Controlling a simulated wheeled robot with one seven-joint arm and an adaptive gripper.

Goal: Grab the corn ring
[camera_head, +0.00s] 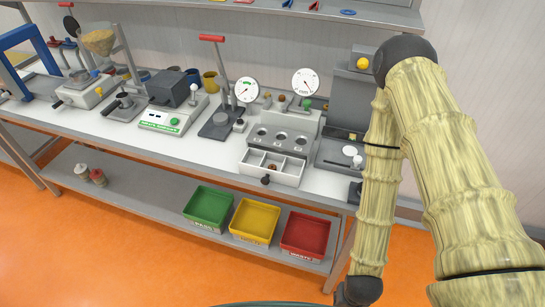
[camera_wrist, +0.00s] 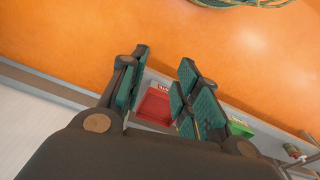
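I cannot make out a corn ring for certain in either view. In the head view, a small brown piece (camera_head: 271,167) lies in the open white compartment drawer (camera_head: 288,180) at the front of the grey machine; it is too small to tell what it is. My gripper (camera_wrist: 163,82) shows in the wrist view with its teal-padded fingers spread and nothing between them. It points down past the bench edge, with the red bin (camera_wrist: 156,103) and the floor beyond it. The head view does not show its fingers.
A green bin (camera_head: 208,207), a yellow bin (camera_head: 254,221) and a red bin (camera_head: 305,235) stand on the lower shelf. Two gauges, a lever press (camera_head: 215,125) and a green-labelled grey machine (camera_head: 168,118) crowd the bench (camera_head: 110,138). The orange floor in front is open.

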